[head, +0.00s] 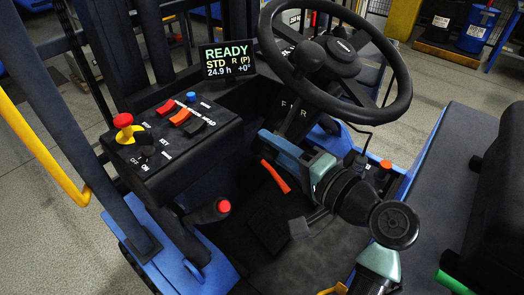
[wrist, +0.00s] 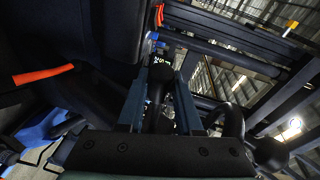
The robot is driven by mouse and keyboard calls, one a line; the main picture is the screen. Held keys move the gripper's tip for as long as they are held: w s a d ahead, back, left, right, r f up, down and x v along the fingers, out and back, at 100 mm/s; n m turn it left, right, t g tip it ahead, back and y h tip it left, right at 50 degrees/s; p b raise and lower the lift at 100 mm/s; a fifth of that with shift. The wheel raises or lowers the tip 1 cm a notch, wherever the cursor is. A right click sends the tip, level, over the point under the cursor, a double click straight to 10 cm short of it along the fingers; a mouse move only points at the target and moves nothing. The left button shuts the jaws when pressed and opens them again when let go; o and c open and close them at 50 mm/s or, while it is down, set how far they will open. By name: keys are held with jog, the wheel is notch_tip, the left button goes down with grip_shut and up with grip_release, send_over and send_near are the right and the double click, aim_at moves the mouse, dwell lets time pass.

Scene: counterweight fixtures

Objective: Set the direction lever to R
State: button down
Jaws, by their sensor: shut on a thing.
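The direction lever (wrist: 159,84) is a dark stalk with a thick grip, seen in the wrist view between the two blue-grey fingers of my gripper (wrist: 161,78). The fingers are shut on it. In the head view my gripper (head: 278,142) reaches in from the right, just below the steering wheel (head: 394,112), at the steering column. The lever is mostly hidden there behind my fingers. Small white letters F and R (head: 293,108) show on the column above the fingers. The display (head: 228,61) reads READY, STD, R (P), 24.9 h.
A side console (head: 172,148) with a red knob on yellow and several small levers stands left of the column. An orange-red lever (head: 275,177) is just below my fingers. A black seat (head: 497,190) is at the right. A red-topped lever (head: 222,207) stands near the floor.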

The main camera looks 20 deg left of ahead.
jog(key=shift+d+f+n+g+y+b, duration=0.3)
jog(key=shift+d+n+g+b, duration=0.1)
jog(key=shift+d+n+g, duration=0.2)
jog(key=c, duration=0.6)
grip_release()
jog(key=b+v, duration=0.2)
jog(key=v, duration=1.1)
